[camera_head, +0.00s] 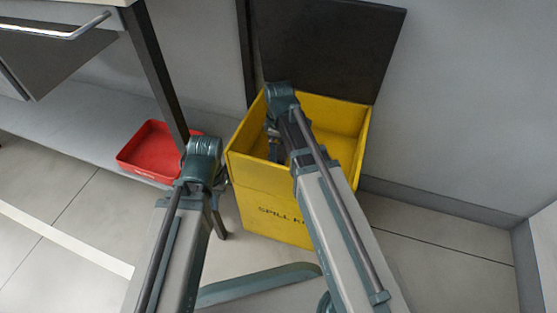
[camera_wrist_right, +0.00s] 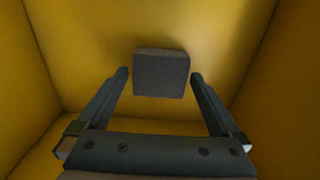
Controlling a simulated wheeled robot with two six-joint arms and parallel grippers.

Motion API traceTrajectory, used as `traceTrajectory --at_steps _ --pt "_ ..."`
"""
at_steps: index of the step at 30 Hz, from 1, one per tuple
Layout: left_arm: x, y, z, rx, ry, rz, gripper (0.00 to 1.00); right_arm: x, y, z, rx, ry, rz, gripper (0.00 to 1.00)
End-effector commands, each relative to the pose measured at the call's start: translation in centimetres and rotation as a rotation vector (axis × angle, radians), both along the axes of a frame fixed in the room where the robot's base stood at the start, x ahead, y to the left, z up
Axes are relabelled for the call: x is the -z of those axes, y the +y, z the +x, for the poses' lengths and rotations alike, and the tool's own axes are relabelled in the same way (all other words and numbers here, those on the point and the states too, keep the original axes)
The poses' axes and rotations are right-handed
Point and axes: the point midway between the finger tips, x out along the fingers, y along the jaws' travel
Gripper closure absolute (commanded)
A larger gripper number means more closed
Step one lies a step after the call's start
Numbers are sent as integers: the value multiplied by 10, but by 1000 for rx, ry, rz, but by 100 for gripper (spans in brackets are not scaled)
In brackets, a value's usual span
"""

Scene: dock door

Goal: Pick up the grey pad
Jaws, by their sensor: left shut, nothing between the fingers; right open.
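The grey pad (camera_wrist_right: 161,74) is a small, dark grey, squarish block inside the yellow bin, seen in the right wrist view. My right gripper (camera_wrist_right: 159,76) is open, with one fingertip to each side of the pad and a gap on both sides. In the head view my right arm reaches into the yellow bin (camera_head: 262,205), and the pad is hidden there. My left gripper (camera_head: 217,188) is outside the bin, by its left side; it is shut and empty, its fingers mostly hidden behind my left arm.
The bin's dark lid (camera_head: 330,45) stands open against the wall. A red tray (camera_head: 150,150) lies left of the bin, near a table leg (camera_head: 158,70). The yellow walls stand close around my right gripper. Open floor (camera_head: 60,190) lies at the left.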

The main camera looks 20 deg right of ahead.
Motion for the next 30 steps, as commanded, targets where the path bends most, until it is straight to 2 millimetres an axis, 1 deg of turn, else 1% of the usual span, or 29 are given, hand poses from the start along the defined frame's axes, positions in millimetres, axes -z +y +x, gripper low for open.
traceTrajectory --at_steps 1,8,9,20,30 --pt "7 0 0 -1 0 0 100 7 0 0 0 0 0 0" --pt "6 0 0 -2 0 0 100 6 0 0 0 0 0 0" --pt "6 0 0 -2 0 0 100 6 0 0 0 0 0 2" --pt "6 0 0 -2 0 0 100 6 0 0 0 0 0 67" --pt "3 0 0 -1 0 0 100 3 0 0 0 0 0 67"
